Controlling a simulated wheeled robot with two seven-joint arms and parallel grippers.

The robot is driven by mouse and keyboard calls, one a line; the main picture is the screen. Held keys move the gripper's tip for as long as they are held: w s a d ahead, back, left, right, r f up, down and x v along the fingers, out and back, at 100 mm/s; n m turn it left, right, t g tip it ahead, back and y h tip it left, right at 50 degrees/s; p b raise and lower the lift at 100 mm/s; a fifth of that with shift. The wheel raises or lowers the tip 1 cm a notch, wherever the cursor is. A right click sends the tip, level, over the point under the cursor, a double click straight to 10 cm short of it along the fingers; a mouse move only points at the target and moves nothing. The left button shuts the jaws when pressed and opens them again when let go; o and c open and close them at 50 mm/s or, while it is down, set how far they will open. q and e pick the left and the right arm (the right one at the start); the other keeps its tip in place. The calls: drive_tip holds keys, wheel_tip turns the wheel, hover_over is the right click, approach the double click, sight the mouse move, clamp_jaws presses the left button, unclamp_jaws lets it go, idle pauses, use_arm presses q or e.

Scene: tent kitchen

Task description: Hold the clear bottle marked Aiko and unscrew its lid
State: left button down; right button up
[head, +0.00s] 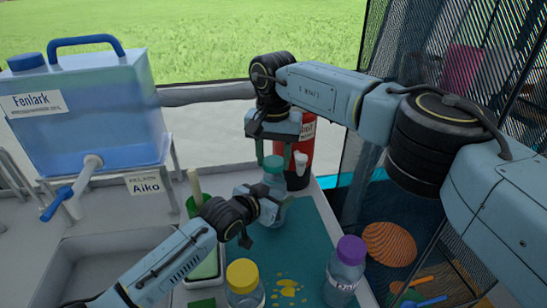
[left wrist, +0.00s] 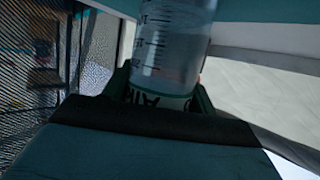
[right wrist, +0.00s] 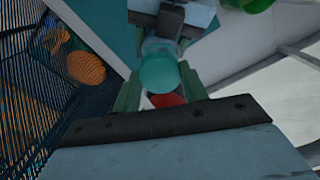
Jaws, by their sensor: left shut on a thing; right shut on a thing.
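The clear bottle (head: 277,209) with a teal lid (head: 273,171) is upright over the teal mat. In the left wrist view the bottle (left wrist: 172,45) shows scale marks and a partly hidden label reading "AIK". My left gripper (head: 270,203) is shut on the bottle's body from the left. My right gripper (head: 273,160) points down from above, with its fingers at the lid. In the right wrist view the teal lid (right wrist: 160,74) sits between the green fingers, which are shut on it. Whether the lid has turned cannot be told.
A purple-lidded bottle (head: 346,272) and a yellow-lidded bottle (head: 243,284) stand in front. A red cylinder (head: 302,150) stands just behind. A blue water tank (head: 88,110) with a tap and an "Aiko" sign (head: 145,186) are left, above a sink (head: 95,255). A mesh wall (head: 375,150) bounds the right.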

sight(273, 161)
drive_tip(key=shift+r, duration=2)
use_arm(q)
drive_tip(key=shift+c, duration=1.9)
unclamp_jaws()
